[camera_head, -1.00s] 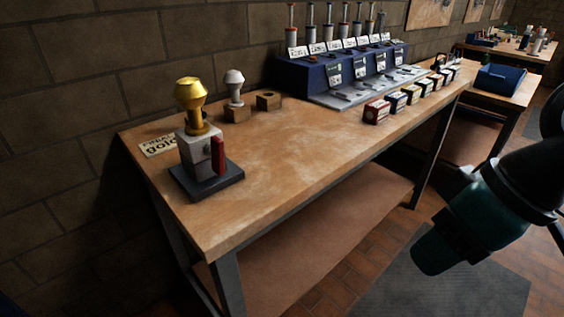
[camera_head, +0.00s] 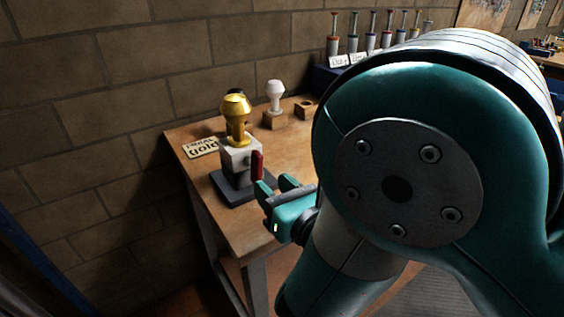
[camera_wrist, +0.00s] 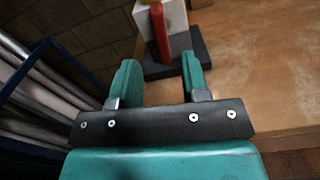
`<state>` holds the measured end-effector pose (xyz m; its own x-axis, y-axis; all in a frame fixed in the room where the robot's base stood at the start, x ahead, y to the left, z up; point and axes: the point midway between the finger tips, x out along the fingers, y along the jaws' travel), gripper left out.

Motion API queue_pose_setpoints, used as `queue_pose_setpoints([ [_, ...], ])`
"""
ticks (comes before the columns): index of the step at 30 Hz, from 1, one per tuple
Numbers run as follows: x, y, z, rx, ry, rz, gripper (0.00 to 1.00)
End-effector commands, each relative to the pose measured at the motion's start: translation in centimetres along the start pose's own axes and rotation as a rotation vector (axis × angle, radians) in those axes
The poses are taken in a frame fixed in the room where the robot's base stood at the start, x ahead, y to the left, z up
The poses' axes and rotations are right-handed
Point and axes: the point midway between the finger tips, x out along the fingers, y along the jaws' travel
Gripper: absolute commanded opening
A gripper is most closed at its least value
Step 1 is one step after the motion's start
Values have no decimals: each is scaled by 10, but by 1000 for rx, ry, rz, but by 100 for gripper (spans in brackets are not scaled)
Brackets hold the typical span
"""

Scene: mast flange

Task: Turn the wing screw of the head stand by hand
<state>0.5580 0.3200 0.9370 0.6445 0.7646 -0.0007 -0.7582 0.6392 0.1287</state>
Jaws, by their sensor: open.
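The head stand (camera_head: 240,160) is a pale grey block on a dark square base, with a gold head (camera_head: 236,118) on top. Its red wing screw (camera_head: 257,166) stands upright on the side of the block that faces my gripper. My gripper (camera_head: 275,186) is open and empty in front of the red wing. The fingers appear short of the wing, with no contact visible. The screw's shaft is hidden behind the wing.
The wooden workbench (camera_head: 247,229) carries the stand near its left end, against a brick wall. A white head on a wooden block (camera_head: 275,97) and an empty wooden block (camera_head: 305,108) stand farther back. My arm hides much of the bench.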

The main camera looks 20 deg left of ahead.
Motion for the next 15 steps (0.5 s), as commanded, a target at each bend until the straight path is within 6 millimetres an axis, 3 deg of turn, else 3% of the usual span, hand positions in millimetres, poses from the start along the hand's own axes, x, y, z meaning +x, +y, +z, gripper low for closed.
queue_pose_setpoints([
  [15,24,-1,6,6,0,-6,42],
])
